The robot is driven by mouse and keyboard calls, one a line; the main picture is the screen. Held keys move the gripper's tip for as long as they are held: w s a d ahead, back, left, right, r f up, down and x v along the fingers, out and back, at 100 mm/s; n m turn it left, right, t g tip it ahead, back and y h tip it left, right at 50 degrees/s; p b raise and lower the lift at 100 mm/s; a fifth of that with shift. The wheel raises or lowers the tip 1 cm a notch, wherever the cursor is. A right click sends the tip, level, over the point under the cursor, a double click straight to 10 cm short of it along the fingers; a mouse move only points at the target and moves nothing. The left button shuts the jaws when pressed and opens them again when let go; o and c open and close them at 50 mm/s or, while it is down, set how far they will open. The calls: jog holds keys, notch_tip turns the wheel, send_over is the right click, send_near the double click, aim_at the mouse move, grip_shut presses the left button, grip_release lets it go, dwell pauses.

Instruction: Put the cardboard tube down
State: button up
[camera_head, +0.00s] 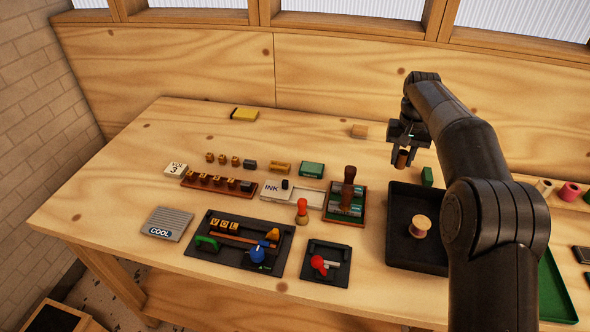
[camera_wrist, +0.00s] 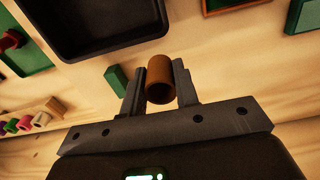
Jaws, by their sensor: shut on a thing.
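The cardboard tube (camera_wrist: 160,72) is a short brown hollow cylinder. In the wrist view it sits between the two fingers of my gripper (camera_wrist: 160,85), with its open end facing the camera. In the head view the tube (camera_head: 402,159) hangs upright below my gripper (camera_head: 405,150), behind the black tray. My gripper is shut on the tube. Whether the tube touches the table is hard to tell.
A black tray (camera_head: 397,239) holding a wooden spool (camera_head: 421,226) lies in front of my gripper. A green block (camera_head: 427,177) stands close by on the right. Stamps and tool trays fill the table's left and middle.

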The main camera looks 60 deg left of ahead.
jog(key=s+a+n, duration=0.3)
jog(key=s+a, duration=0.7)
jog(key=s, duration=0.1)
jog(key=n, duration=0.2)
send_near(300, 183)
notch_tip(300, 183, down, 6)
jog(key=shift+f, duration=0.1)
jog(key=shift+f, duration=0.1)
jog(key=o, duration=0.6)
jog(key=shift+o, duration=0.3)
notch_tip(300, 183, up, 12)
